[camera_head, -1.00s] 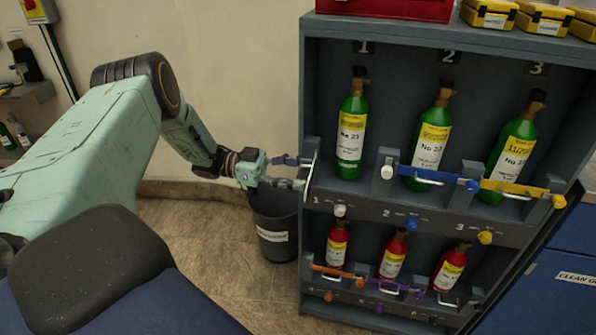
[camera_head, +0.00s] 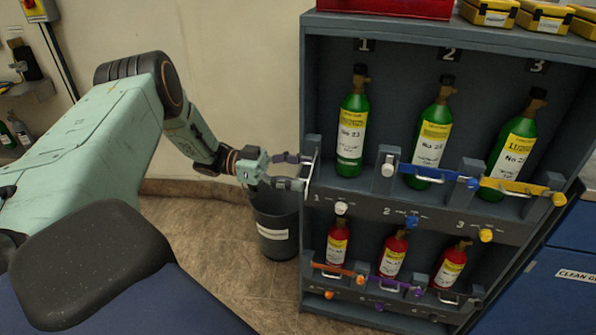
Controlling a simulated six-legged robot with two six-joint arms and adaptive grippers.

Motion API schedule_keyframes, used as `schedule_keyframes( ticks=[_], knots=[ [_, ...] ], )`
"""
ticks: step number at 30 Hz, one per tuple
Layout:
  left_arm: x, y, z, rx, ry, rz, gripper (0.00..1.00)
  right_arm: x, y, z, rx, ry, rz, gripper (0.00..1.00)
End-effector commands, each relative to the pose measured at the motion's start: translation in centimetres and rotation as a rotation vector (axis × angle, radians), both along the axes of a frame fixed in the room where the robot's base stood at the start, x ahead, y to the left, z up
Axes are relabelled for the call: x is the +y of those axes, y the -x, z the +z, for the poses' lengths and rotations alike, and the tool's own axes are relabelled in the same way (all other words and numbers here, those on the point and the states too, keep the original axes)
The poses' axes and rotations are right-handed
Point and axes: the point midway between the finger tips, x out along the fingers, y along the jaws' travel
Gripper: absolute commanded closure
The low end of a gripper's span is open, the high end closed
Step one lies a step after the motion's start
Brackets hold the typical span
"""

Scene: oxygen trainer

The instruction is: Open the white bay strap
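The white bay strap (camera_head: 314,173) is at the left side of bay 1 on the upper shelf of the grey rack. It is swung outward, seen nearly edge-on, and does not cross the front of the green cylinder (camera_head: 351,130). A white knob (camera_head: 388,170) sits on the post right of that bay, with no strap on it. My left gripper (camera_head: 304,172) is at the strap's outer side, with its two fingers apart. Its fingertips are close to the strap's handle; I cannot tell if they touch it. My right gripper is not in view.
Blue (camera_head: 430,175) and yellow (camera_head: 514,187) straps cross bays 2 and 3, in front of green cylinders. A dark bin (camera_head: 275,236) stands on the floor below my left gripper.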

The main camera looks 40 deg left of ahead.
Motion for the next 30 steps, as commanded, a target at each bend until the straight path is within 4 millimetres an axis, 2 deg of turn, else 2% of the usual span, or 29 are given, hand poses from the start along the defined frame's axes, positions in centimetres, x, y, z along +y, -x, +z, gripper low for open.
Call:
schedule_keyframes(
  ticks=[7,10,24,30],
  knots=[
    [0.3,0.0,0.1,-0.003,-0.001,0.004,0.27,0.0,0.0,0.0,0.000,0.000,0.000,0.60],
    [1.1,0.3,0.0,-0.003,-0.001,0.006,0.27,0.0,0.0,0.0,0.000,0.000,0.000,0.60],
    [9.2,4.0,-0.1,-0.001,-0.004,0.004,0.27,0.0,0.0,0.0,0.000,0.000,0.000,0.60],
    [10.7,4.7,0.0,-0.001,0.000,0.002,0.27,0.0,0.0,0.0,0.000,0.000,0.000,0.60]
  ],
)
